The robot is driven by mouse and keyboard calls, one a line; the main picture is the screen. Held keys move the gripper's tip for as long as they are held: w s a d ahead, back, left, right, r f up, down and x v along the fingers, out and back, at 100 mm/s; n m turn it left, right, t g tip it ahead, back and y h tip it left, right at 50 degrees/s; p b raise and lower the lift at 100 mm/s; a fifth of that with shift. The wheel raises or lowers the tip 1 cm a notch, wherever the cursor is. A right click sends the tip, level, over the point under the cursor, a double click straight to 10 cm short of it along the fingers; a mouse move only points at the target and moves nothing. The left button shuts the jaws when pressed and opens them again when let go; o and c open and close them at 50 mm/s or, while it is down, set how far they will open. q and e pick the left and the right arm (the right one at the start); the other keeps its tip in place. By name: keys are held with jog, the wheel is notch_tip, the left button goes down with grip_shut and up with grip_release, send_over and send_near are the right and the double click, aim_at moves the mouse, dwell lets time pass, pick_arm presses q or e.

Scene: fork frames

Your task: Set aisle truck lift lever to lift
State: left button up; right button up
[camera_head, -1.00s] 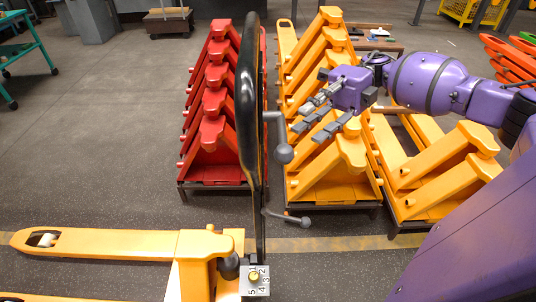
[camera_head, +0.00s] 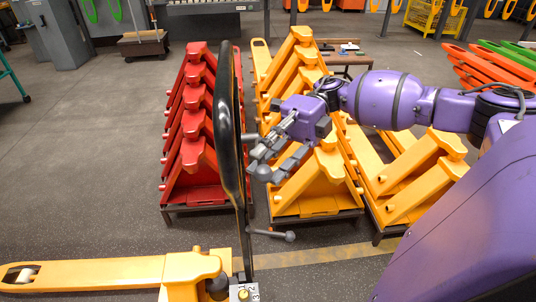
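The aisle truck has a black loop handle (camera_head: 229,130), seen nearly edge-on, and yellow forks (camera_head: 90,272) low at the left. A grey lever with a ball knob (camera_head: 260,173) sticks out from the handle's right side; its shaft is partly hidden by my gripper. A second grey lever (camera_head: 270,234) with a round end sits lower on the mast. My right gripper (camera_head: 266,161) is open, its two fingers apart and pointing left toward the handle. The fingertips are at the upper knob; I cannot tell whether they touch it. My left gripper is out of view.
Red stacked truck frames (camera_head: 197,130) and yellow ones (camera_head: 300,190) stand on low stands behind the handle. Orange and green frames (camera_head: 478,70) are at the right. A small wheeled cart (camera_head: 142,45) is at the back left. The floor at left is clear.

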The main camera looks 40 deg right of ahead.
grip_shut()
